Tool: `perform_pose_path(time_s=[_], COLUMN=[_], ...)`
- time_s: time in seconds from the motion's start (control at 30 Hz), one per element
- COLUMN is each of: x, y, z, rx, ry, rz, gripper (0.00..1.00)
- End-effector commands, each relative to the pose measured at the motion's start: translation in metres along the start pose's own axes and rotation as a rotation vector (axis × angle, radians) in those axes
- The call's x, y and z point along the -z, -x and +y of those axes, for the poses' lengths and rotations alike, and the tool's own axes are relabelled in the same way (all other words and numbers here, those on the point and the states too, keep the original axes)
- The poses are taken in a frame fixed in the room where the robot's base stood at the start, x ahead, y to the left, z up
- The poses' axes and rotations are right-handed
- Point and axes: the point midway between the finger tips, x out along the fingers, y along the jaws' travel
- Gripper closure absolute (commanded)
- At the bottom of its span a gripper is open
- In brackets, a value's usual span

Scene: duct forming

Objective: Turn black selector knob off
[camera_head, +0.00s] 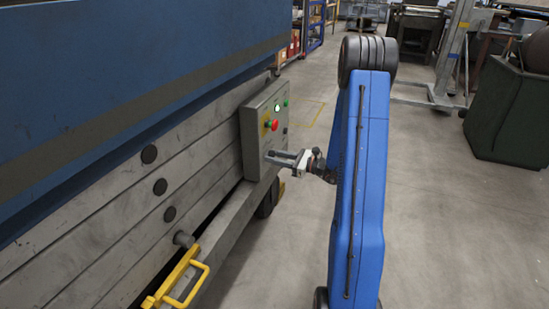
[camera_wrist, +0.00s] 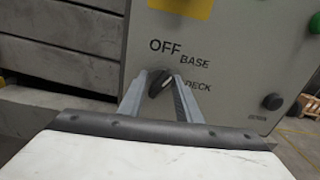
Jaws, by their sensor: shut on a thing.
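The black selector knob (camera_wrist: 159,84) is on the grey control panel (camera_wrist: 225,60), with printed labels OFF, BASE and DECK around it in the wrist view. Its pale pointer mark is tilted to the upper right, toward the BASE and DECK side rather than OFF. My gripper (camera_wrist: 163,88) has one finger on each side of the knob and is shut on it. In the head view my gripper (camera_head: 270,156) reaches the lower part of the control panel (camera_head: 257,130), and the knob is hidden there by the fingers.
The panel also carries a red button (camera_head: 274,125) on a yellow plate, a white button (camera_head: 277,107) and green buttons. A small black button (camera_wrist: 272,101) is right of the knob. A yellow handle (camera_head: 183,282) sticks out at the lower left.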

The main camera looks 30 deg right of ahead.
Motion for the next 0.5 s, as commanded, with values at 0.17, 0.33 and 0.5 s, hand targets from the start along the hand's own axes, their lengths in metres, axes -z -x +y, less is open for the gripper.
perform_pose_path(time_s=[0.17,0.33,0.5], x=[0.0001,0.0002,0.0004], y=[0.0003,0.0004,0.0004], z=[0.0005,0.0010,0.0014], rx=[0.001,0.001,0.001], ry=[0.151,0.290,0.403], rz=[0.000,0.000,0.000], gripper=[0.91,0.91,0.91])
